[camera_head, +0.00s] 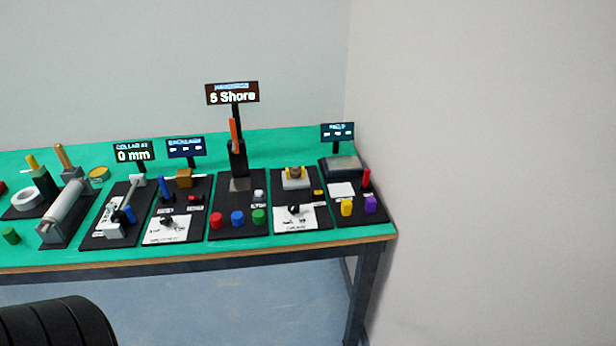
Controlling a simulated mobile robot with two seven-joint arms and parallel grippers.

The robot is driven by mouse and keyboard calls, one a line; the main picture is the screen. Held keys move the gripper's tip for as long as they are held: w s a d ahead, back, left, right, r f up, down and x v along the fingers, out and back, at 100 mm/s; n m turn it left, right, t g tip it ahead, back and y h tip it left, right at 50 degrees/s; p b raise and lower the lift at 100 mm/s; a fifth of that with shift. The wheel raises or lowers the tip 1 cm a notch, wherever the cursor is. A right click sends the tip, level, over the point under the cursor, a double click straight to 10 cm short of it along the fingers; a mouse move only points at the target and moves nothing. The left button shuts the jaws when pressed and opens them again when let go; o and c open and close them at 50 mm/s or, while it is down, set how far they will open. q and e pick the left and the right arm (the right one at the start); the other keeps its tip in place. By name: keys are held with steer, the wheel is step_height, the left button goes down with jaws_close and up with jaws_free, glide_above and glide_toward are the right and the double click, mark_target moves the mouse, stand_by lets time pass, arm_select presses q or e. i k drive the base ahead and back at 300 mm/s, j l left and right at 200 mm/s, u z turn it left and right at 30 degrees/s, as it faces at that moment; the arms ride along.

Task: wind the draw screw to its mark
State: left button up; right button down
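The station under the display reading "COLLAR AT 0 mm" (132,152) looks like the draw screw. It is a black board (100,238) on the green table, with a slanted metal rod (129,194) between a light block at the back (138,180) and a grey block at the front (114,231). A blue part (129,214) and a dark part sit near the front end. A white marked strip (111,208) lies beside the rod; its marks are too small to read. Neither of my grippers is in view.
The green table (290,145) ends at a wall on the right. Open blue floor (230,305) lies in front.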

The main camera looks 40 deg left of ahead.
mark_target(294, 209)
steer(key=u, duration=1.2)
